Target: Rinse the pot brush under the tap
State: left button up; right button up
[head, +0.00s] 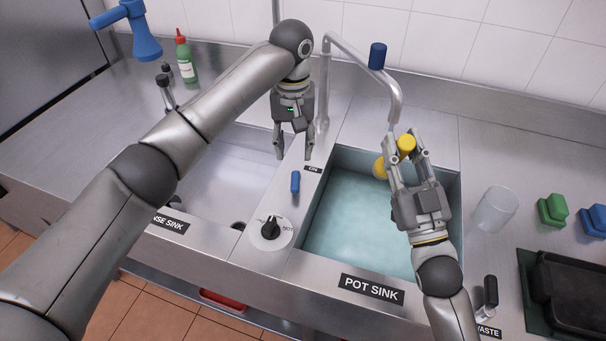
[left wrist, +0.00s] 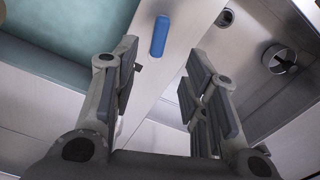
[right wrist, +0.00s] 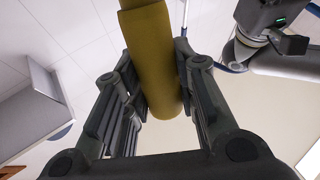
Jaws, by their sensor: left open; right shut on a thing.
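My right gripper (head: 404,142) is shut on the yellow pot brush (head: 406,146), over the pot sink (head: 335,225) and close to the tap's spout (head: 395,108). A second yellow part (head: 380,167) shows beside the fingers. In the right wrist view, a thick yellow cylinder of the brush (right wrist: 150,60) stands between the fingers; bristles cannot be made out. No stream shows at the spout. My left gripper (head: 293,157) is open and empty, above the divider behind the blue lever (head: 295,181) near the ON label. The lever also shows in the left wrist view (left wrist: 160,36).
Bluish water fills the pot sink. A black dial (head: 269,230) sits on the divider, beside the rinse sink (head: 225,185). A clear cup (head: 494,208), green (head: 553,209) and blue (head: 593,220) blocks and a dark tray (head: 570,290) stand at right. A bottle (head: 186,65) stands back left.

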aim_at(295, 180)
pick_arm(q)
notch_tip(295, 180, down, 11)
jog(key=shift+r, duration=0.1)
jog(key=shift+c, duration=0.3)
